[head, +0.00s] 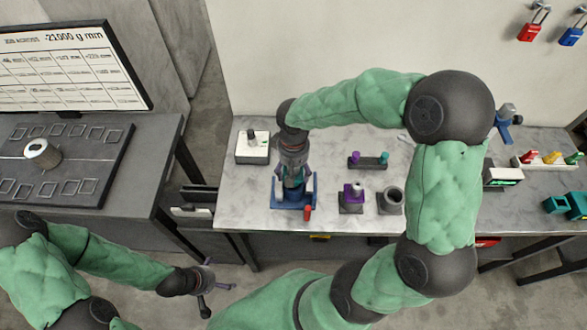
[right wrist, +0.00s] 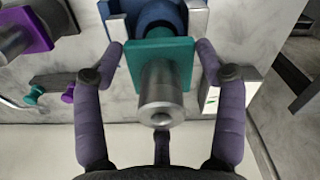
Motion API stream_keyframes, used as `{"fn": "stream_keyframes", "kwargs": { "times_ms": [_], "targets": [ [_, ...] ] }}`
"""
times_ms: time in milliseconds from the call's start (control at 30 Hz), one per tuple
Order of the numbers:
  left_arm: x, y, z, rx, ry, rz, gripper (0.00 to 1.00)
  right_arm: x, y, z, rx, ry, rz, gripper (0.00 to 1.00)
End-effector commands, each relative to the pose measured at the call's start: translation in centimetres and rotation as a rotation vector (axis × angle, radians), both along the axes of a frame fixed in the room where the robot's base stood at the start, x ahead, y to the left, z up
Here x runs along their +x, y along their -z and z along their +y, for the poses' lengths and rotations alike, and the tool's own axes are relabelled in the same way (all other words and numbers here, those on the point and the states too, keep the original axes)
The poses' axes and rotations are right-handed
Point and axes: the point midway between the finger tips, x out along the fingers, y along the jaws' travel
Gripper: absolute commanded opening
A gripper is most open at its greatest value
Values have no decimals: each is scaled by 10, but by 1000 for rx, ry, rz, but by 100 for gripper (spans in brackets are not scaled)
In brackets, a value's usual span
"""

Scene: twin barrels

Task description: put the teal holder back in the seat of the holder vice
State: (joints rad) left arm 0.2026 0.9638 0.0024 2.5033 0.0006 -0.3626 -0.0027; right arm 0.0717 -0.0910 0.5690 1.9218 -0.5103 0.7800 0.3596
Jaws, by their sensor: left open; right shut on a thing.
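The teal holder (right wrist: 172,53) shows in the right wrist view as a square teal flange with a grey metal cylinder standing out toward the camera. My right gripper (head: 294,178) points down over the blue holder vice (head: 281,203) and is shut on the holder, its purple fingers on either side of the flange. The vice also shows in the right wrist view (right wrist: 122,8), right behind the flange; I cannot tell whether the holder sits fully in the seat. In the head view the gripper mostly hides the holder. My left gripper (head: 208,279) is open and empty, low in front of the bench.
Right of the vice stand a purple holder block (head: 351,198), a grey cup-like block (head: 391,201) and a rack (head: 368,161) with purple and teal pieces. A white box (head: 252,151) stands behind left. A dark table (head: 160,160) with a screen is at the left.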

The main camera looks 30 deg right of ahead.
Motion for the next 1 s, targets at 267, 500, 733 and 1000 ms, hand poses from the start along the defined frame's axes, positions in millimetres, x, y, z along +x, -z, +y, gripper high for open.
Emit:
{"fn": "stream_keyframes", "kwargs": {
  "times_ms": [267, 500, 733, 1000],
  "targets": [
    [0, 0, 0, 0, 0, 0, 99, 1, -1, 0, 0, 1, -3, 27],
    [0, 0, 0, 0, 0, 0, 99, 1, -1, 0, 0, 1, -3, 27],
    [0, 3, 0, 0, 0, 0, 99, 1, 2, 0, 0, 1, -2, 27],
    [0, 7, 0, 0, 0, 0, 99, 1, 8, 0, 0, 1, -2, 27]
  ]
}}
